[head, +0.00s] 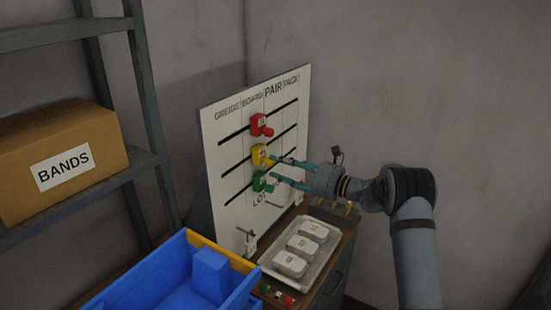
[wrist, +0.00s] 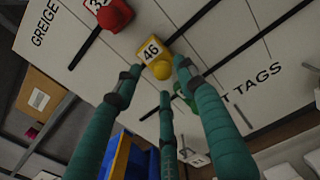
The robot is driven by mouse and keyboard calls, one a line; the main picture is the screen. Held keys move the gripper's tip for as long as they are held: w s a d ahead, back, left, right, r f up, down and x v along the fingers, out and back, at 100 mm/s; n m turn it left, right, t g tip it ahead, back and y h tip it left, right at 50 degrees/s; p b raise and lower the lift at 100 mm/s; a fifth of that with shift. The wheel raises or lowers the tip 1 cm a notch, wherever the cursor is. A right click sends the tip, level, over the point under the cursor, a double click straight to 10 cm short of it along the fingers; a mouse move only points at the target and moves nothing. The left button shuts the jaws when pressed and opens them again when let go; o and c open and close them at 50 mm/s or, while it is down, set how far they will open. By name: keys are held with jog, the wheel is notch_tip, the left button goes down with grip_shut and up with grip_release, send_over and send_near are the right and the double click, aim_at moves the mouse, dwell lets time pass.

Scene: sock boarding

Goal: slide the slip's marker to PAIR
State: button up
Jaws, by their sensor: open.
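The white board (head: 222,140) has columns GREIGE, BOARD, PAIR and PACK over three black slots. A red marker (head: 260,122) is on the top slot, a yellow marker (head: 259,152) on the middle one and a green marker (head: 262,182) on the lowest. All three appear near the BOARD column; the exact edge is hard to tell. The yellow marker (wrist: 151,50) reads 46 in the wrist view. My gripper (head: 272,168) is open, its green fingers (wrist: 155,80) spread around the yellow knob. Contact is unclear. A small white slip (head: 251,243) hangs low on the board, unreadable.
A tray (head: 270,262) with three white packs sits on the cabinet below the board. A blue bin (head: 135,285) stands in front. A BANDS box (head: 60,160) is on the left shelf. The slots are clear right of the markers.

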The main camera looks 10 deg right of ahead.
aim_at(264, 156)
jog(key=shift+p+x, duration=0.3)
jog(key=shift+x, duration=0.85)
jog(key=shift+d, duration=0.1)
jog(key=shift+c, duration=1.1)
jog(key=c, duration=0.7)
jog(key=shift+w, duration=0.1)
grip_shut()
